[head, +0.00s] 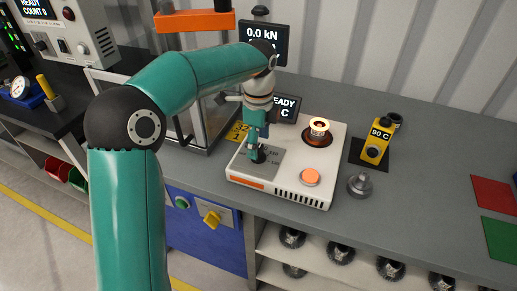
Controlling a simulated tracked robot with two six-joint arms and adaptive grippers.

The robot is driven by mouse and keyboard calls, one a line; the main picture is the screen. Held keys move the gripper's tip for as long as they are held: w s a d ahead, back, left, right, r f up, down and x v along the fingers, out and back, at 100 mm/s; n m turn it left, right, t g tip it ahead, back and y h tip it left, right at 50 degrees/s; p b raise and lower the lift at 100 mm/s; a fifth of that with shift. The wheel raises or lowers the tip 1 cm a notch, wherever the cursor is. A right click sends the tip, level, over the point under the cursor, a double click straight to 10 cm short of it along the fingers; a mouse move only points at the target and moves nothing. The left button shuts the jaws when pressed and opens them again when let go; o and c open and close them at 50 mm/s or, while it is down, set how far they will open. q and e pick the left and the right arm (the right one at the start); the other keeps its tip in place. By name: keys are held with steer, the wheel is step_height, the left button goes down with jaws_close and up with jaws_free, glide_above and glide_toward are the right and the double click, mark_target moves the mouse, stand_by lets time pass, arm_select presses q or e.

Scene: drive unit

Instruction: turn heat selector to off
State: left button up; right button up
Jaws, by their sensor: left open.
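The white heater unit (313,143) stands on the grey bench, with a grey dial plate (268,168) on its top left that carries small number marks. My left gripper (257,152) points down over this plate, its jaws open. The heat selector knob sits at the gripper's fingertips and is mostly hidden by them; I cannot tell which mark it points to or whether the fingers touch it. My right gripper is not in view.
An orange button (310,177) and a glowing round element (319,127) are on the same unit. A display (286,108) stands behind it, partly hidden by my arm. A yellow "90 C" device (377,141) and a metal piece (360,185) are to the right.

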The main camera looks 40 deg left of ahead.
arm_select(q)
steer(key=shift+f, duration=1.1)
steer(key=c, duration=1.2)
steer(key=shift+o, duration=0.2)
